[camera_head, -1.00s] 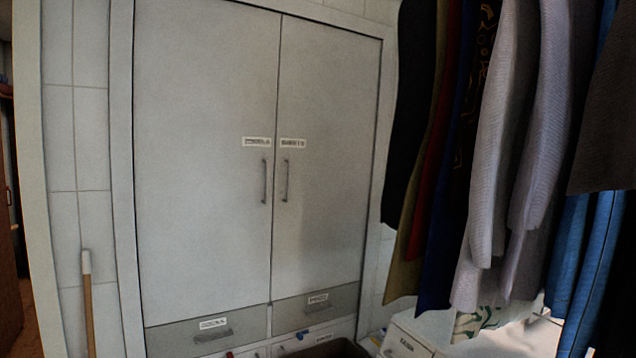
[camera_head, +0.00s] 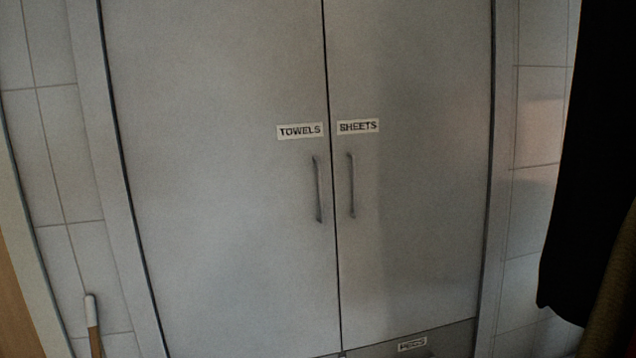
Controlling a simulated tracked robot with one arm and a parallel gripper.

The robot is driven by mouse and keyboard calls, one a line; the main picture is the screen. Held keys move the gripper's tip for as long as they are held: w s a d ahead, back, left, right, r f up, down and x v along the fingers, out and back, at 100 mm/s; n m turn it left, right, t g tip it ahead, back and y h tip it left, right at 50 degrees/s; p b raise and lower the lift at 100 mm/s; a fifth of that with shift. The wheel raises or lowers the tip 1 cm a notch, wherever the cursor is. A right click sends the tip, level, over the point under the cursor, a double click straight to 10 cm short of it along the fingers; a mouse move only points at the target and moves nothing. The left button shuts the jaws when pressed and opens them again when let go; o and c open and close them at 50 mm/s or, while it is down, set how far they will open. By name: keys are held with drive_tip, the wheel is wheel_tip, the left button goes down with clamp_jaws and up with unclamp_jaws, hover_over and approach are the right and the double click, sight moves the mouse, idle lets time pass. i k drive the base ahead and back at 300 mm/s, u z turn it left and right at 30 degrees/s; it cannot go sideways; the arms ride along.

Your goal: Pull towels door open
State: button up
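The towels door (camera_head: 220,220) is the left door of a grey double cupboard and is closed. Its label (camera_head: 300,131) reads TOWELS. Its vertical bar handle (camera_head: 318,189) sits below the label, near the middle seam. The sheets door (camera_head: 420,210) is on the right, also closed, with its own label (camera_head: 358,126) and handle (camera_head: 351,185). My gripper does not show in the view.
Dark clothes (camera_head: 580,150) hang at the right edge. A stick with a white tip (camera_head: 91,310) stands against the tiled wall at lower left. A labelled drawer (camera_head: 440,340) is below the sheets door. Nothing blocks the front of the doors.

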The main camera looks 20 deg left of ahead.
sight(221, 106)
drive_tip(key=u, duration=0.35)
drive_tip(key=i, duration=1)
drive_tip(key=u, duration=0.55)
